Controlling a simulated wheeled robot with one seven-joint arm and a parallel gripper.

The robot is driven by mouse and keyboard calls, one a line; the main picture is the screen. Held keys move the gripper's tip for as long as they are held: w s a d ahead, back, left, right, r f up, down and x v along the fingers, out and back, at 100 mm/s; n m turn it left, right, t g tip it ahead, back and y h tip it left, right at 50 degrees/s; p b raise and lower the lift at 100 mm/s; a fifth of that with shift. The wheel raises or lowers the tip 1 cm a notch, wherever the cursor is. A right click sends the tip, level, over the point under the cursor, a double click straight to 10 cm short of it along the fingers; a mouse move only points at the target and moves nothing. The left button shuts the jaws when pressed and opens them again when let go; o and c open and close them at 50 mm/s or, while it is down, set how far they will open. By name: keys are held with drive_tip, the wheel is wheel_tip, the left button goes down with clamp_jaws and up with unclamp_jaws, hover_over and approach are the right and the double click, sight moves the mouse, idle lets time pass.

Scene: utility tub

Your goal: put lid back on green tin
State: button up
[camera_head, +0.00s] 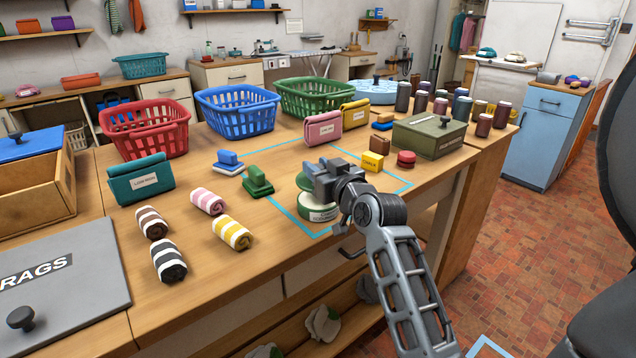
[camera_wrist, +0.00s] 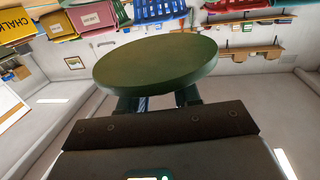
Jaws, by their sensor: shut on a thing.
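The round green tin (camera_head: 318,212) with a pale label band stands on the wooden table, inside a blue taped outline. My gripper (camera_head: 328,184) is over the tin and hides part of it. It is shut on the round green lid (camera_head: 304,182), whose edge shows left of the fingers. In the wrist view the lid (camera_wrist: 155,62) spreads broad and flat beyond my fingers (camera_wrist: 160,102). The lid is at the tin's top, a little to its left; I cannot tell whether they touch.
Striped rolls (camera_head: 232,232) lie nearer. A yellow box (camera_head: 372,161), a red round item (camera_head: 406,159) and an olive box (camera_head: 430,137) stand to the right. Baskets (camera_head: 237,110) line the back.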

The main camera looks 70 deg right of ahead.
drive_tip(key=shift+f, duration=2.05)
drive_tip(key=shift+f+b, duration=0.2)
drive_tip(key=shift+b, duration=0.2)
drive_tip(key=o, duration=1)
drive_tip(key=shift+o, duration=0.2)
drive_tip(key=shift+r, duration=0.15)
